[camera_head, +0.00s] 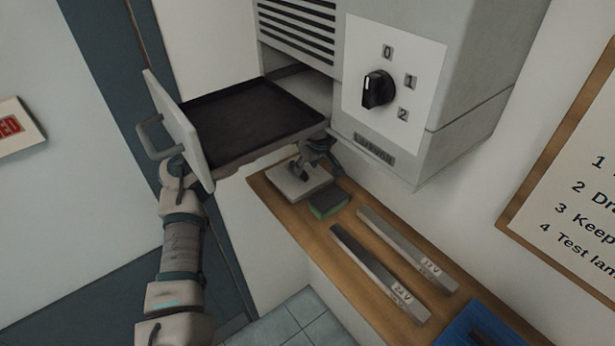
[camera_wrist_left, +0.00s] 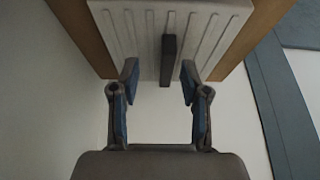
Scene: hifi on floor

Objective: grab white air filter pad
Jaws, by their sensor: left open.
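The white air filter pad (camera_head: 289,186) lies on the wooden shelf at its far end, beneath the pulled-out drawer. In the left wrist view the pad (camera_wrist_left: 125,35) is pale and ribbed, with a dark upright tab (camera_wrist_left: 168,55) at its middle. My left gripper (camera_head: 312,160) is at the pad, its arm passing under the drawer, which hides part of it. In the left wrist view my left gripper (camera_wrist_left: 160,82) is open, its fingers on either side of the tab, with gaps visible. My right gripper is not in view.
The open drawer (camera_head: 250,120) with a dark tray hangs above my left forearm. A grey cabinet with a dial (camera_head: 378,90) stands over the shelf (camera_head: 300,228). A green-edged dark sponge-like block (camera_head: 328,202), two labelled bars (camera_head: 375,270) and a blue tray (camera_head: 460,335) lie nearby.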

